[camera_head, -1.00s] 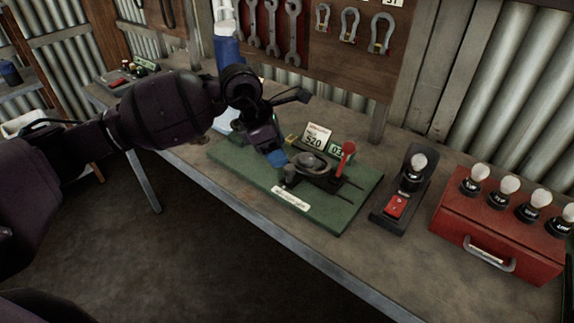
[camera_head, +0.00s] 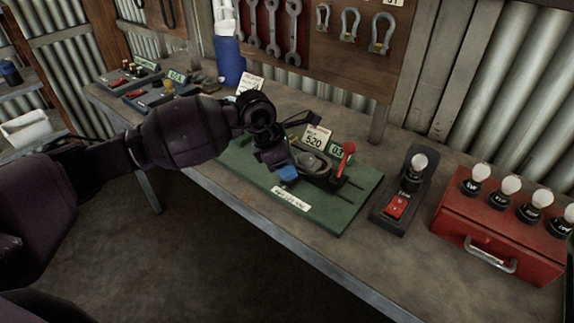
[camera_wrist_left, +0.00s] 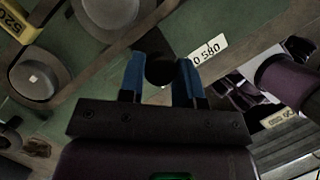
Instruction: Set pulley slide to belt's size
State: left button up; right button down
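A green board (camera_head: 345,213) on the bench carries grey round pulleys (camera_head: 309,163), a slotted rail and a red-topped lever (camera_head: 346,152). My left gripper (camera_head: 287,173), with blue fingertips, is low over the board's left part. In the left wrist view its fingers (camera_wrist_left: 160,78) stand apart on either side of a dark round knob (camera_wrist_left: 160,70); I cannot tell whether they touch it. Grey pulleys (camera_wrist_left: 40,77) and a white strip ending in 580 (camera_wrist_left: 208,49) also show there. My right gripper is not in view.
A black switch stand with a bulb (camera_head: 404,185) stands right of the board, then a red box (camera_head: 497,235) with several bulbs. A blue container (camera_head: 229,62) stands at the back. The bench front is clear.

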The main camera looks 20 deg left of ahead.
pick_arm(q)
grip_shut()
jog(key=shift+s+d, duration=0.25)
jog(key=shift+d, duration=0.5)
jog(key=shift+s+d, duration=0.25)
jog(key=shift+d, duration=0.5)
jog(key=o, duration=0.6)
grip_release()
jog(key=shift+v, duration=5.5)
jog(key=shift+a, duration=0.15)
